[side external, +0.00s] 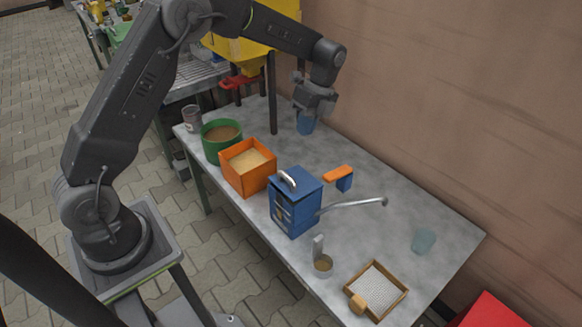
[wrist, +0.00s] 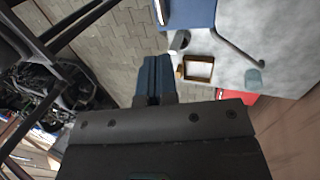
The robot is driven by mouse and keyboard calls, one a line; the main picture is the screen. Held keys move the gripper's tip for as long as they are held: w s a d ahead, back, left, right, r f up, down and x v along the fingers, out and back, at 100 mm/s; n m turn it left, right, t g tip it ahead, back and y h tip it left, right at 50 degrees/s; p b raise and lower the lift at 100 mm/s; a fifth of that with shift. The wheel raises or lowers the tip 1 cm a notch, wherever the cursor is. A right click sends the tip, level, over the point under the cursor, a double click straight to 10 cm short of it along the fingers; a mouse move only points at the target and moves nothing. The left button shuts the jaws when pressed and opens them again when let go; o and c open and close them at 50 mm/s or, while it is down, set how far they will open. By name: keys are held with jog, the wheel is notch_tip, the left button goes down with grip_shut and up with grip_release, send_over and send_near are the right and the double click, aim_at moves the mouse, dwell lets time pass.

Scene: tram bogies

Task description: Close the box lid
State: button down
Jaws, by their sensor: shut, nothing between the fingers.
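A blue box (side external: 295,203) with a metal carrying handle on top and a long metal lever on its right side stands mid-table; part of it shows in the wrist view (wrist: 190,12). An orange box (side external: 247,167) with an open top holds pale grainy material. I cannot make out a raised lid on either box. My gripper (side external: 306,124) points down over the far part of the table, beyond both boxes. Its blue fingers are shut together and empty, as the wrist view shows (wrist: 153,78).
A green pot (side external: 221,140) and a grey can (side external: 192,119) stand left of the orange box. An orange-and-blue piece (side external: 339,176) lies behind the blue box. A framed sieve (side external: 376,289), small cup (side external: 323,264) and glass (side external: 424,241) stand nearer. The wall borders the right.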

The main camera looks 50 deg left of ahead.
aim_at(286, 178)
jog(key=x, duration=1.2)
jog(key=shift+f, duration=0.15)
jog(key=shift+s+f, duration=0.1)
jog(key=shift+s, duration=0.05)
jog(key=shift+s+f, duration=0.6)
jog(key=shift+f, duration=0.05)
